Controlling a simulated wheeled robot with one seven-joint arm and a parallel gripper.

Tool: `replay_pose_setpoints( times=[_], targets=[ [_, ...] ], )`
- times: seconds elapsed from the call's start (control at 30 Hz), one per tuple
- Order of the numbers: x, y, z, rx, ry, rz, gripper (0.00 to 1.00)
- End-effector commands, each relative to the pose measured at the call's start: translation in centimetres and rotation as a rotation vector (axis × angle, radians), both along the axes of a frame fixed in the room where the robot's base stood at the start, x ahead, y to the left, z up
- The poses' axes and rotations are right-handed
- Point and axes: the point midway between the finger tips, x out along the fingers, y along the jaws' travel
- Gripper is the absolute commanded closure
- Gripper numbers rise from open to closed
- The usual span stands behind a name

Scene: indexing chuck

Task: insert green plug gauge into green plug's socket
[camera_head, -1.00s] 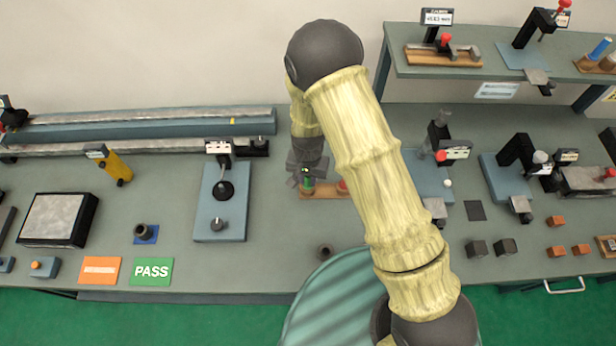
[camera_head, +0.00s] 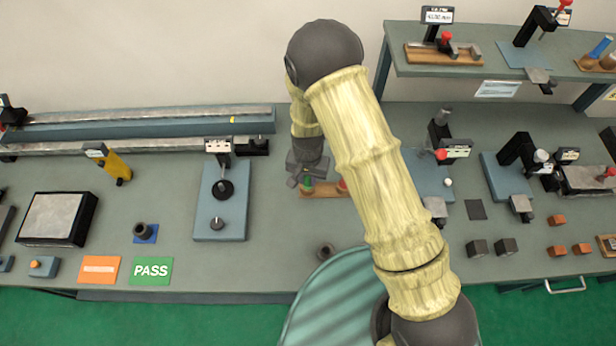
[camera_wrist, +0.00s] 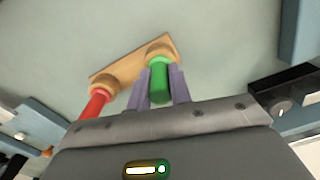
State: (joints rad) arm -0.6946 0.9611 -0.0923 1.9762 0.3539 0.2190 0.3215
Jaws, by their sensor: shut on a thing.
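The green plug gauge (camera_wrist: 160,82) is upright between the two fingers of my gripper (camera_wrist: 159,72), which is shut on it. In the wrist view its far end meets the round socket (camera_wrist: 161,50) at one end of the wooden stand (camera_wrist: 126,67). How deep it sits there I cannot tell. A red plug (camera_wrist: 96,102) stands at the stand's other end. In the head view my gripper (camera_head: 307,177) is over the left end of the wooden stand (camera_head: 324,193), with a bit of green showing below it and the red plug (camera_head: 342,186) to the right.
A blue-based gauge stand (camera_head: 222,205) is left of the wooden stand. A dark ring (camera_head: 325,251) lies in front of it on the bench. My arm hides part of the bench to the right. Bench between the ring and the wooden stand is clear.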

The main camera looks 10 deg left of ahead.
Motion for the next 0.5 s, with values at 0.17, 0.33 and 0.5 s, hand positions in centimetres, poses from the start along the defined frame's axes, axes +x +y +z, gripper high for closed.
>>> replay_pose_setpoints(
  times=[0.17, 0.33, 0.5],
  targets=[
    [0.01, 0.01, 0.02, 0.0, 0.0, 0.0, 1.0],
    [0.01, 0.01, 0.01, 0.0, 0.0, 0.0, 1.0],
    [0.01, 0.01, 0.01, 0.0, 0.0, 0.0, 0.7]
  ],
)
